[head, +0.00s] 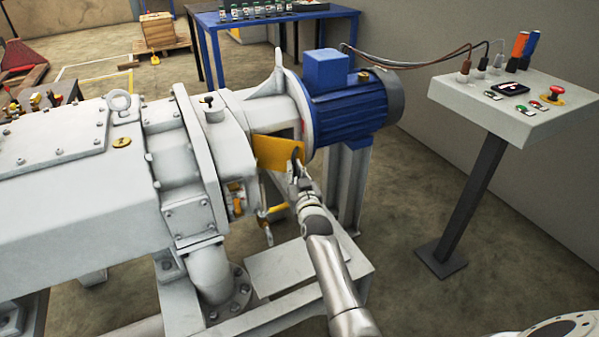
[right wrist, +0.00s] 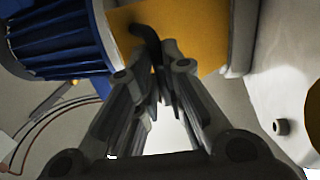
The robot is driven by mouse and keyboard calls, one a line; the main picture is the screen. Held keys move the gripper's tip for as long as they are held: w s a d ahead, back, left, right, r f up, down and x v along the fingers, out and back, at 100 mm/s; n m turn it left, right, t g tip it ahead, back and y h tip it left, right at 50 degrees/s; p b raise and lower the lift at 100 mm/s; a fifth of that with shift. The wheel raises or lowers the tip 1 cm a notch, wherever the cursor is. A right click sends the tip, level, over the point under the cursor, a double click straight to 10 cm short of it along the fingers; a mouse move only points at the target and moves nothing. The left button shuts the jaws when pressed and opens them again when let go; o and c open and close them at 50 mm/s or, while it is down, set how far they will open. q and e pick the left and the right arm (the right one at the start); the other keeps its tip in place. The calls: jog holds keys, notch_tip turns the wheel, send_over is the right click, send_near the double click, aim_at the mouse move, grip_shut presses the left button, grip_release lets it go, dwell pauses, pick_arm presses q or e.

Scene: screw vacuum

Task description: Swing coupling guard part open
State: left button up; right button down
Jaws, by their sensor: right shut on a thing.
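The yellow coupling guard part (head: 275,152) sits between the grey pump housing and the blue motor in the head view. In the right wrist view the guard (right wrist: 200,35) fills the top middle, with a dark curved handle (right wrist: 148,38) on its face. My right gripper (head: 296,168) is at the guard's right end. Its fingers (right wrist: 160,82) come together around the lower end of the handle and are shut on it. The fingers hide part of the handle. My left gripper is not in view.
The blue motor (head: 347,107) is just right of the guard, and the grey pump housing (head: 80,190) is left. A control desk (head: 515,100) stands at the right on a dark post. A blue table (head: 270,14) is behind. Floor between motor and desk is clear.

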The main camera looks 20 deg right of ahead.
jog(key=c, duration=1.9)
grip_release()
jog(key=shift+w+a+r+y, duration=0.1)
jog(key=shift+w+a+y, duration=0.05)
jog(key=shift+a, duration=0.25)
jog(key=shift+w+a+r+y, duration=0.1)
jog(key=shift+a+y, duration=0.05)
jog(key=shift+a, duration=0.25)
jog(key=shift+o, duration=0.4)
jog(key=shift+w+a+f, duration=0.15)
jog(key=shift+w+a, duration=0.15)
jog(key=shift+a, duration=0.1)
jog(key=shift+s+d, duration=0.1)
jog(key=shift+d, duration=0.15)
jog(key=s+a, duration=0.2)
jog(key=s, duration=1)
jog(key=shift+f, duration=0.1)
